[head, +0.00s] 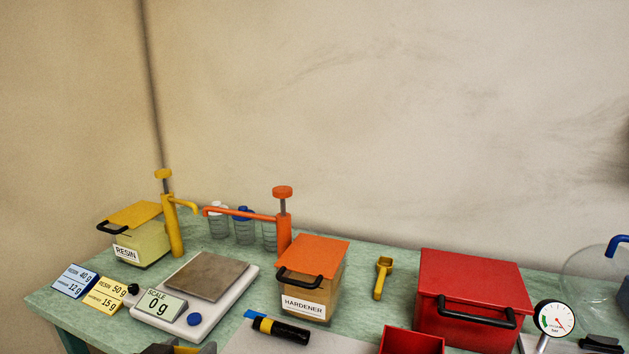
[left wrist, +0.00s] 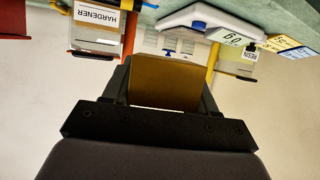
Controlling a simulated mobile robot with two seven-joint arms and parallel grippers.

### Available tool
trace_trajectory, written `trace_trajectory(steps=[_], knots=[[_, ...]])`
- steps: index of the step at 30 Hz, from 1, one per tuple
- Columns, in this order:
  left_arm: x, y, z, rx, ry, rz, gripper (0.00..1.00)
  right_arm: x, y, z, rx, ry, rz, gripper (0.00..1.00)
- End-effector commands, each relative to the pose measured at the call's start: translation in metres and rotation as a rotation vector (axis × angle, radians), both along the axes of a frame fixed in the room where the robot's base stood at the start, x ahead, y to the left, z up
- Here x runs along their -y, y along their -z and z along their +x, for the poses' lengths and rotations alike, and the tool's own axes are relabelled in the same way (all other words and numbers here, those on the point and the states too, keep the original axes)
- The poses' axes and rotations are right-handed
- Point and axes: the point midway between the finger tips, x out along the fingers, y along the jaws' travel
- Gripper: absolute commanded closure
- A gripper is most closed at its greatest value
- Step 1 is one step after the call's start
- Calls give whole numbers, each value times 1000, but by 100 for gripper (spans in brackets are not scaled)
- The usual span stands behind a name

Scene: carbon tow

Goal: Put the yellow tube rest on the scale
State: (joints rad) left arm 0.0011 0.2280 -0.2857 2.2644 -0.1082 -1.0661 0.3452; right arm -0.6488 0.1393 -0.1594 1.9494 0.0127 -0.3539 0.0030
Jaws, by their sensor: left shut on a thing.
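The scale (head: 245,284) stands on the left of the bench with a bare metal plate; its display reads 0 g. It also shows, upside down, at the top of the left wrist view (left wrist: 190,14). My left gripper (head: 180,348) shows only in part at the bottom edge of the head view, in front of the scale and apart from it. It is shut on the yellow tube rest (left wrist: 165,85), which fills the space between the fingers in the left wrist view. Only a sliver of yellow shows in the head view. My right gripper is not in view.
A yellow-lidded resin box (head: 140,240) and pump stand behind the scale. An orange-lidded hardener box (head: 310,270) stands to its right. Label cards (head: 103,292) lie left. A black torch-like tool (head: 281,329), yellow scoop (head: 382,277) and red box (head: 470,285) are further right.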

Motion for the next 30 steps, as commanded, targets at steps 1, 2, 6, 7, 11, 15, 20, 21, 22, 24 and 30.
trace_trajectory(steps=[1,2,6,7,11,15,20,21,22,24,30], knots=[[-4,5,-11,-2,-19,-1,73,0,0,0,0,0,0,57],[-6,7,-16,-1,-28,1,73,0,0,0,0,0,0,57],[-14,12,-34,3,-65,7,73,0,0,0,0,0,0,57],[-15,12,-37,4,-70,8,73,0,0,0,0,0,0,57],[-19,13,-44,7,-86,9,73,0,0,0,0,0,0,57],[-20,13,-45,8,-90,10,73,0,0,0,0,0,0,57],[-19,13,-45,8,-89,11,73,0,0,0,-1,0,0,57],[-19,13,-45,8,-89,11,73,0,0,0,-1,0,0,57],[-19,13,-45,8,-89,11,73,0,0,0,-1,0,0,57],[-19,13,-44,8,-87,11,73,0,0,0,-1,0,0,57],[-7,9,-25,11,-60,10,73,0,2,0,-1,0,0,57]])
